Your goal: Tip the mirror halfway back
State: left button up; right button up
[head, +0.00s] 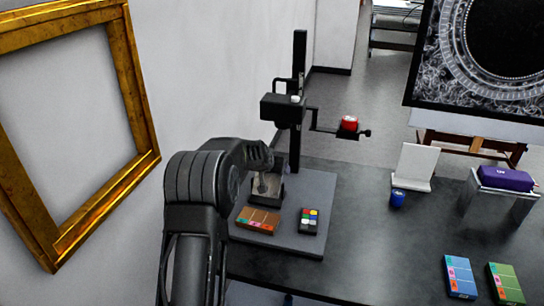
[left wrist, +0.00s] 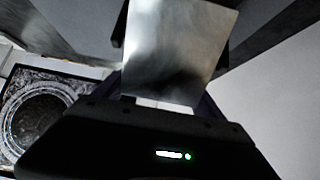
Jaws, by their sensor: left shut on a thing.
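The mirror (head: 269,187) is a small silvery plate in a dark mount, low on the base of the black stand (head: 299,100). In the left wrist view the mirror (left wrist: 178,50) is a bright tilted sheet just past the dark gripper body. My left gripper (head: 262,182) reaches down to the mirror from above and is shut on it. The fingertips and exact grip are hard to make out, and my arm covers part of the area. The mirror's exact tilt is unclear. My right gripper is not in view.
An orange-brown box (head: 258,220) and a colored-square palette (head: 309,221) lie on the grey base. A side arm holds a red item (head: 349,123). A gilt frame (head: 135,90) hangs on the left wall.

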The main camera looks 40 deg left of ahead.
aim_at(267, 180)
pick_arm(q)
jog(key=shift+f, duration=0.1)
dwell(0.4)
jog(key=o, duration=1.3)
jog(key=shift+o, duration=0.2)
jog(key=b+v, duration=0.1)
jog(key=v, duration=0.6)
jog(key=shift+s+d+r, duration=0.15)
jog(key=shift+r, duration=0.1)
jog(key=shift+s, duration=0.1)
